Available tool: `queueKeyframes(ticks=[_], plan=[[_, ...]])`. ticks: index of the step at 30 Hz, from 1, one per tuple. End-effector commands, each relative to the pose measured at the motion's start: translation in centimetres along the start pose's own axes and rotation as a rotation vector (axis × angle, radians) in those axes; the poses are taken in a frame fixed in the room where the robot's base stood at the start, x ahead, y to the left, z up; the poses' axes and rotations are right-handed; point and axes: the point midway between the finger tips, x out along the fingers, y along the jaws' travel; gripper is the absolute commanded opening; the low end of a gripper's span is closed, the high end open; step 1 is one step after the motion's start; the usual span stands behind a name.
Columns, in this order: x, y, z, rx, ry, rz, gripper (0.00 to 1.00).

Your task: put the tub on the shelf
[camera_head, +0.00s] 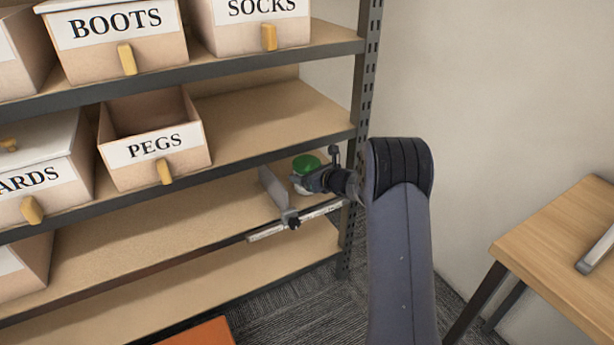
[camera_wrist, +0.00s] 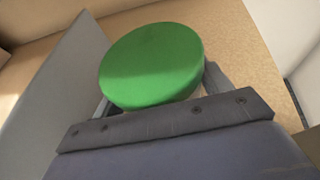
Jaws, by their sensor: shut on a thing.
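The tub has a round green lid (camera_head: 305,163) and a pale body, mostly hidden by my gripper. My gripper (camera_head: 314,180) is shut on the tub at the right end of the shelf board (camera_head: 150,222) below the PEGS bin. In the wrist view the green lid of the tub (camera_wrist: 152,65) fills the space between the fingers, with tan board behind it. I cannot tell whether the tub's base touches the board.
A grey upright panel (camera_head: 272,188) stands just left of the tub; it also shows in the wrist view (camera_wrist: 55,85). A pale labelled strip (camera_head: 290,222) runs along the front edge. The perforated post (camera_head: 366,70) is close on the right. The board left of the panel is clear.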

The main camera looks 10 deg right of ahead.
Motion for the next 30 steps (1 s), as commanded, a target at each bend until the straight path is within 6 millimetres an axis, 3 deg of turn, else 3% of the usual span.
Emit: queueKeyframes(ticks=[11, 12, 20, 30], plan=[[0.09, -0.03, -0.19, -0.001, -0.004, 0.0, 0.28], [0.11, -0.01, -0.37, 0.0, -0.001, 0.0, 0.74], [0.06, -0.01, -0.26, 0.0, -0.001, 0.0, 0.95], [-0.11, -0.01, 0.22, -0.001, -0.001, 0.0, 0.95]])
